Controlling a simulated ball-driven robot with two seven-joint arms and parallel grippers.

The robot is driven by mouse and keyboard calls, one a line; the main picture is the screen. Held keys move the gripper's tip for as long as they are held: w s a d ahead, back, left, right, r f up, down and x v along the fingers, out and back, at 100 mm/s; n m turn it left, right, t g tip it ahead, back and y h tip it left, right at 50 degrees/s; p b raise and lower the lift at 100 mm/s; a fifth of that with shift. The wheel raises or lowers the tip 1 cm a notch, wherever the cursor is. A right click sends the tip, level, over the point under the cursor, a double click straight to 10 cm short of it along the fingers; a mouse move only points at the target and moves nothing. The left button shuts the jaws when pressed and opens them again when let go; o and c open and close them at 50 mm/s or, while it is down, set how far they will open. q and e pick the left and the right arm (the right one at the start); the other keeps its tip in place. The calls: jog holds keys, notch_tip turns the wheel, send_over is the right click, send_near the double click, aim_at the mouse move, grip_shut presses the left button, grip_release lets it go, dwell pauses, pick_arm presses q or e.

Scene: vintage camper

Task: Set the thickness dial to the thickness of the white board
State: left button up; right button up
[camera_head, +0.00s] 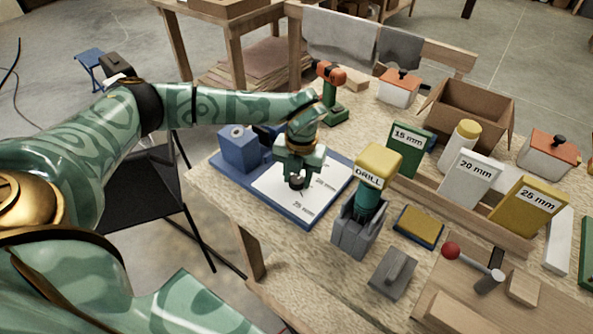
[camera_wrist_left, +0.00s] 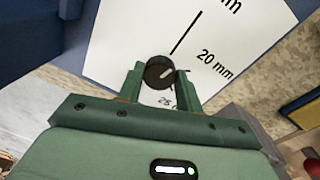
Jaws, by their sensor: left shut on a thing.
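The white board (camera_head: 470,180) stands in a wooden rack and is marked 20 mm. A green board (camera_head: 408,150) marked 15 mm and a yellow board (camera_head: 527,208) marked 25 mm stand beside it. The dial has a white face (camera_head: 272,185) on a blue base, with printed mm labels; 20 mm (camera_wrist_left: 215,63) reads clearly in the left wrist view. My left gripper (camera_head: 298,181) is shut around its black knob (camera_wrist_left: 155,73). The knob's pale pointer line slants up to the right; I cannot tell exactly which mark it meets. My right gripper is not in view.
A yellow-topped thing marked DRILL (camera_head: 379,163) stands in a grey holder (camera_head: 357,233), right of the dial. A blue block (camera_head: 238,150) sits at the dial's left. An orange and green drill (camera_head: 330,92) stands behind. An open carton (camera_head: 468,113) is at the back right.

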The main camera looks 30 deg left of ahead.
aim_at(299, 182)
pick_arm(q)
jog(key=m+p, duration=0.2)
jog(key=m, duration=0.1)
jog(key=m+p, duration=0.1)
jog(key=shift+r+m, duration=0.25)
jog(key=shift+m, duration=0.05)
jog(key=m+p, duration=0.2)
jog(key=m, duration=0.2)
jog(key=shift+f+t+p, duration=0.1)
jog(key=shift+t+p, duration=0.2)
jog(key=shift+p, duration=0.1)
jog(key=shift+m, duration=0.3)
jog(key=o, duration=1)
jog(key=shift+f, duration=0.1)
notch_tip(299, 182, up, 16)
jog(key=p, duration=0.1)
jog(key=shift+s+d+p, duration=0.3)
jog(key=shift+d+p, duration=0.1)
